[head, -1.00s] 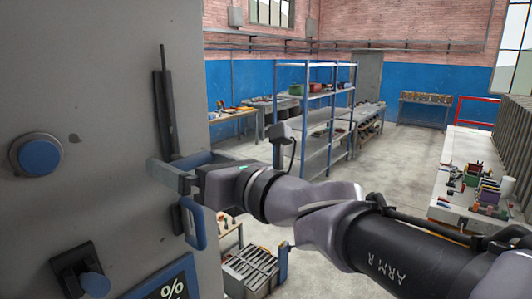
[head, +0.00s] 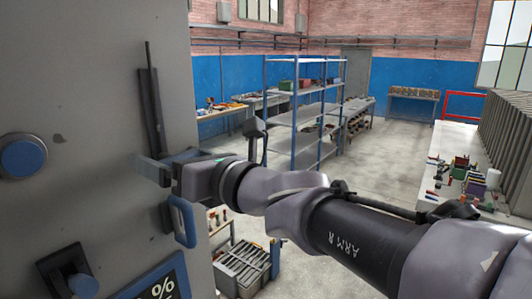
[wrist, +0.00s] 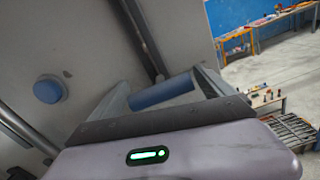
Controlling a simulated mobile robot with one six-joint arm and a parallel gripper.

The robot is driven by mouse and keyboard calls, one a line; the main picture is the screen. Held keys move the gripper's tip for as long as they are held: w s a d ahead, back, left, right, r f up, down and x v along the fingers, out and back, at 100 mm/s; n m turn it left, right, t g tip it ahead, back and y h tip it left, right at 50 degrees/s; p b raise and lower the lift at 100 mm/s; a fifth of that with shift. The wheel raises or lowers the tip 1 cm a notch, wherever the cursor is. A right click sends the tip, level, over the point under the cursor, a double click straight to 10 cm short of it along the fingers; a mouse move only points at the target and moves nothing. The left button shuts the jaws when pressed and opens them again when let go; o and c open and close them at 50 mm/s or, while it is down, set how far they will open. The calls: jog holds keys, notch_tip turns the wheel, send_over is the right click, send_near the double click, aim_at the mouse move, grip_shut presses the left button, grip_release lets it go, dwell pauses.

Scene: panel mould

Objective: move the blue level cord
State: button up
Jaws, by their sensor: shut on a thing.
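A blue cylindrical grip, which I take for the blue level cord (wrist: 162,92), lies between my gripper's fingers in the wrist view, close in front of a grey panel. My gripper (head: 158,170) is shut on it, beside the panel's vertical dark slot. In the head view the grip is mostly hidden by the fingers. A blue-sided loop handle (head: 183,222) hangs just below my gripper. I cannot tell how the two blue parts join.
The grey panel (head: 70,90) fills the left. A crate (head: 245,268) stands low behind. Shelving (head: 305,110) and open floor lie beyond.

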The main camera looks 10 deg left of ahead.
notch_tip(320, 180, up, 11)
jog(key=p, duration=0.8)
jog(key=shift+f, duration=0.15)
jog(key=o, duration=1.8)
jog(key=shift+s+d+f, duration=0.1)
jog(key=shift+s+d, duration=0.05)
jog(key=shift+d, duration=0.2)
jog(key=b+v, duration=0.3)
jog(key=v, duration=1.3)
jog(key=shift+s+d, duration=0.25)
jog(key=shift+d, duration=0.05)
